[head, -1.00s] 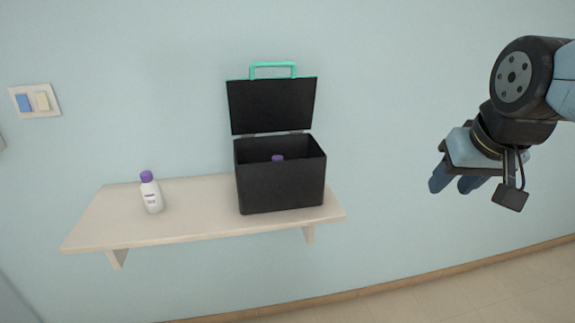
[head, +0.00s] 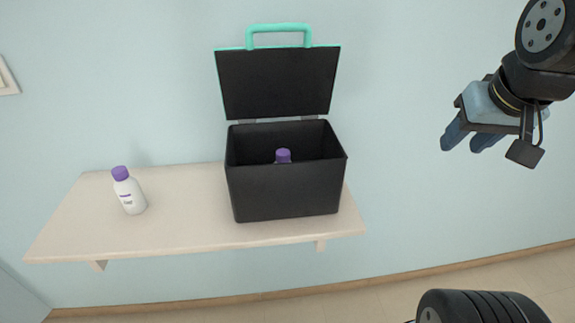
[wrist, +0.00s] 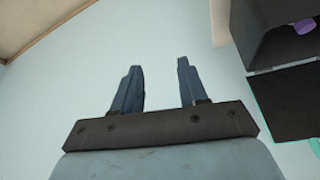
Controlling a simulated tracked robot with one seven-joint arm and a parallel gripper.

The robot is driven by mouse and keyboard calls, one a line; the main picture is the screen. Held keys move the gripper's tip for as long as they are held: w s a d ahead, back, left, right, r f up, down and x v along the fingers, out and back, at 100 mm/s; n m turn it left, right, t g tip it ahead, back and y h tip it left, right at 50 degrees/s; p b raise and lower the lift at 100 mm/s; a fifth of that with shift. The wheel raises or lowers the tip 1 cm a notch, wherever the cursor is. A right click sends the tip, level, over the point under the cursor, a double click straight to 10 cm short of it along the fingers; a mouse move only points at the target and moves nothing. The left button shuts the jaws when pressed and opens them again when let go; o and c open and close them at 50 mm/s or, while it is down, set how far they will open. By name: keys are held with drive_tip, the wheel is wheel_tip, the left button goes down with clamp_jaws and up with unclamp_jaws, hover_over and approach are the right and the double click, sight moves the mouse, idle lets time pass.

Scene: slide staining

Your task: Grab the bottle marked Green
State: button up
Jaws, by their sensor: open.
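A white bottle with a purple cap (head: 130,193) stands upright on the left part of the shelf; its label print is too small to read. A second bottle with a purple cap (head: 283,156) is inside the open black box; only its cap and a little below it show, and its label is hidden. The purple cap also shows in the wrist view (wrist: 304,27). My gripper (head: 465,140) is open and empty, in the air to the right of the box and apart from both bottles. Its two fingers also show in the wrist view (wrist: 158,75).
The black box (head: 290,192) stands on the right part of the wooden shelf (head: 185,228). Its lid (head: 277,82) with a green handle is raised toward the wall. The shelf between the white bottle and the box is clear. A switch plate is at the left edge.

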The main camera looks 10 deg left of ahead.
drive_tip(key=shift+o, duration=1)
drive_tip(key=shift+a, duration=0.1)
drive_tip(key=shift+o, duration=0.8)
drive_tip(key=shift+w+a+n, duration=0.2)
drive_tip(key=shift+a+n, duration=0.1)
drive_tip(key=shift+n, duration=0.1)
drive_tip(key=o, duration=0.3)
drive_tip(key=w+a+n+g+h, duration=0.1)
drive_tip(key=w+a+n+g, duration=0.1)
drive_tip(key=w+a+n, duration=0.2)
drive_tip(key=shift+a+n+g+h, duration=0.3)
drive_tip(key=shift+a+n, duration=0.6)
drive_tip(key=shift+a, duration=0.2)
drive_tip(key=n+t+h, duration=0.2)
drive_tip(key=n+h, duration=0.4)
drive_tip(key=n, duration=1.3)
approach(277, 154)
drive_tip(key=x, duration=1.2)
